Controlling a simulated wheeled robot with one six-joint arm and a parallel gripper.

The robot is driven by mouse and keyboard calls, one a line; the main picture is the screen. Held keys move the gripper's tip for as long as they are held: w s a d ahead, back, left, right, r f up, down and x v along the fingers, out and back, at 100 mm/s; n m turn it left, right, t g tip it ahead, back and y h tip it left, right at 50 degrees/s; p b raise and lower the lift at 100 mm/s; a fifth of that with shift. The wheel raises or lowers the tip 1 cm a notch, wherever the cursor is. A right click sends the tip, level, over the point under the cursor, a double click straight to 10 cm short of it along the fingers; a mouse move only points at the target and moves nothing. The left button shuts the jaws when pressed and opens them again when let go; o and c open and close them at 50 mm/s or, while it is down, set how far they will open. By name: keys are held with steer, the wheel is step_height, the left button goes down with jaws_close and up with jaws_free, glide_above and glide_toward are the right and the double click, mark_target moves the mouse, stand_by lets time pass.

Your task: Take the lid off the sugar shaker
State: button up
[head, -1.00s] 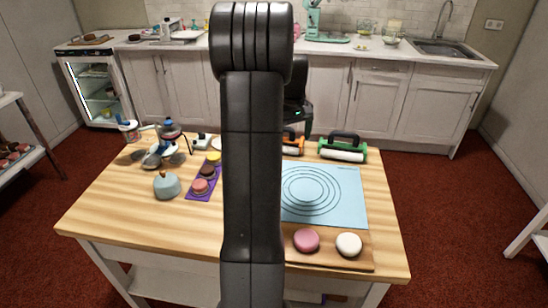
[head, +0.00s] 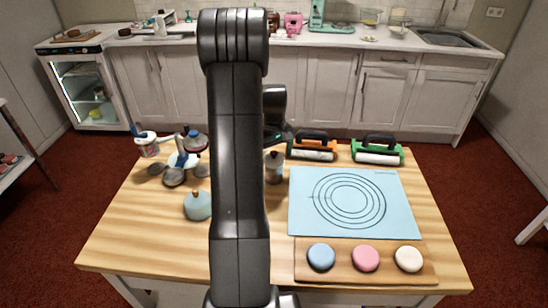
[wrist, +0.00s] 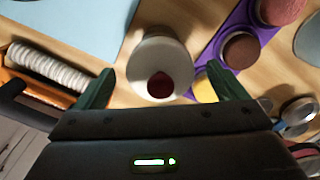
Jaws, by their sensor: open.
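The sugar shaker appears to be the pale, round-topped container (wrist: 158,48) in the wrist view, with a dark red knob at the middle of its lid (wrist: 160,84). In the head view a grey upright container (head: 274,168) just right of my arm looks like the same thing, partly hidden. My gripper (wrist: 162,70) is open, with one green finger on each side of the container in the picture and visible gaps between. Whether the fingers are level with the lid or above it, I cannot tell. In the head view my arm hides most of the gripper.
A light blue mat (head: 307,216) lies right of the shaker. A blue-grey lidded pot (head: 197,206) stands left of my arm.

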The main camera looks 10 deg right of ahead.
steer(key=c, duration=1)
